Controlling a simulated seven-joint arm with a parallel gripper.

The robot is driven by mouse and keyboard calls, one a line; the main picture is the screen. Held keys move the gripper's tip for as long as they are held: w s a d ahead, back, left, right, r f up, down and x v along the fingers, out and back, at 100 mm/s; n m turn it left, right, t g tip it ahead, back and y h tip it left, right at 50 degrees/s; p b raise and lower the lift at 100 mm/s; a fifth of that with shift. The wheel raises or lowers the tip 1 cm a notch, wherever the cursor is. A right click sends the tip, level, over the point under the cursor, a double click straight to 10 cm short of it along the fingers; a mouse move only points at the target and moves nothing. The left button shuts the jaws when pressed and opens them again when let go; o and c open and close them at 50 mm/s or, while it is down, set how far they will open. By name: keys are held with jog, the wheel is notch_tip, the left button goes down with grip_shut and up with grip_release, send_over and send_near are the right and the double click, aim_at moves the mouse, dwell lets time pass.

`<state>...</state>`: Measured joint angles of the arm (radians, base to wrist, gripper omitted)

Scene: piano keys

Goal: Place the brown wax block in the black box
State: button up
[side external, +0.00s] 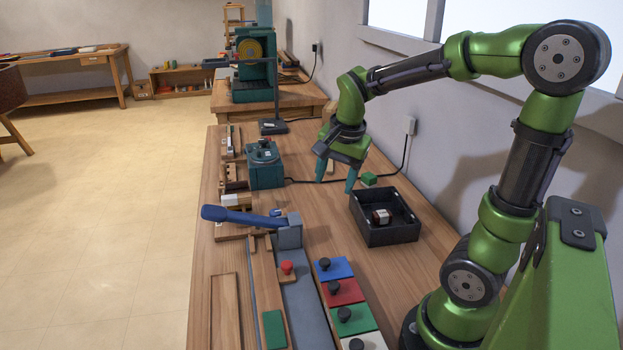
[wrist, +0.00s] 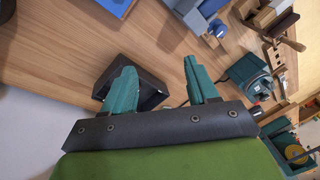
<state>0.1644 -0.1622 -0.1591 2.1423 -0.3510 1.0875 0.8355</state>
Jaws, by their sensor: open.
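The black box (side external: 394,237) stands on the workbench, open at the top, near the wall side. A small brown and white block (side external: 381,216) lies inside it; it may be the brown wax block, but it is too small to be sure. My gripper (side external: 335,184) is open and empty, fingers pointing down, above the bench just behind and left of the box. In the wrist view my gripper (wrist: 161,63) has its fingers apart with nothing between them. The black box (wrist: 152,82) is partly hidden there behind the left finger, and its contents are not visible.
A green block (side external: 370,179) lies behind the box. A teal machine (side external: 265,165) and a wooden rack (side external: 236,187) stand left. A blue-handled lever (side external: 240,217) and coloured knob plates (side external: 342,291) are in front. Bare bench lies between the box and lever.

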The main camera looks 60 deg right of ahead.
jog(key=s+a+r+n+t+y, duration=0.1)
jog(key=s+a+r+n+t, duration=0.1)
jog(key=a+n, duration=0.4)
jog(key=s+a+r+n+t+y, duration=0.2)
jog(key=s+a+n, duration=0.2)
jog(key=a+n, duration=0.2)
jog(key=shift+s+a+t, duration=0.25)
jog(key=shift+a+t, duration=0.15)
jog(key=shift+a, duration=0.75)
jog(key=shift+r, duration=0.1)
